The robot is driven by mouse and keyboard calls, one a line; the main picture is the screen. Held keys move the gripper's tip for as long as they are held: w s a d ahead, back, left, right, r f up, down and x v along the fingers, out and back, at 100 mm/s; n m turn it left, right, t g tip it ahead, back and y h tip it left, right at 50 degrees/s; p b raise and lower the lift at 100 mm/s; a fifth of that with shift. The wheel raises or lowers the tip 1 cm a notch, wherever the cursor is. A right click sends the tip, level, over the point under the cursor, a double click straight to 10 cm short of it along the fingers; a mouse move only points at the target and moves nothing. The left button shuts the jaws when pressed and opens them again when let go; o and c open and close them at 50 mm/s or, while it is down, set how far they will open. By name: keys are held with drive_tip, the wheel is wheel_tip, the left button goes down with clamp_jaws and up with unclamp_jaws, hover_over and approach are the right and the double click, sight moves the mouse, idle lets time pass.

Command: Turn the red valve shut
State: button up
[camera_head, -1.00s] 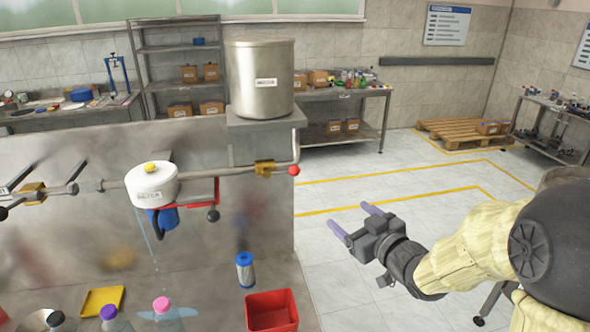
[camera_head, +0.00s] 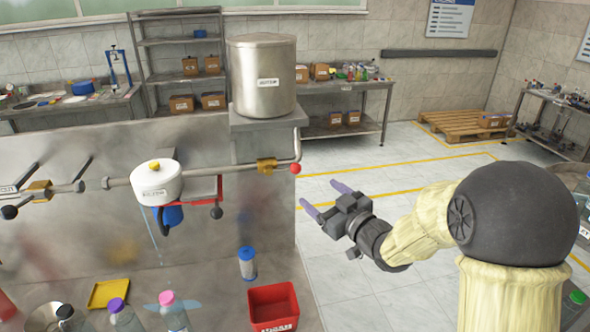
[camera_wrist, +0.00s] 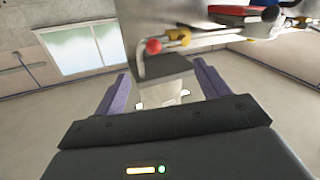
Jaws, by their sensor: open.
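The valve with the red ball knob (camera_head: 295,168) sits on the pipe below the steel tank, beside a brass valve body (camera_head: 266,166). In the wrist view the red knob (camera_wrist: 153,46) and brass body (camera_wrist: 180,38) show beyond the fingers, near the top. My gripper (camera_head: 325,198) is open and empty, with its purple fingers spread. It is to the lower right of the red knob in the head view and apart from it. In the wrist view the knob appears between the directions of the two fingers (camera_wrist: 160,72).
The steel tank (camera_head: 262,78) stands on a ledge above the pipe. A white canister (camera_head: 156,183) hangs on the pipe, with a thin stream below it. A red bin (camera_head: 273,308), blue-topped cylinder (camera_head: 247,263), yellow tray (camera_head: 109,294) and bottles stand below. Open floor lies right of the counter.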

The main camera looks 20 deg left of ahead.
sight(293, 172)
drive_tip(key=p+x, duration=0.4)
drive_tip(key=x, duration=0.7)
drive_tip(key=shift+p, duration=0.3)
drive_tip(key=shift+w+a, duration=0.25)
drive_tip(key=shift+a, duration=0.1)
drive_tip(key=shift+s+d+r, duration=0.1)
drive_tip(key=shift+d+r, duration=0.05)
drive_tip(key=c, duration=1.6)
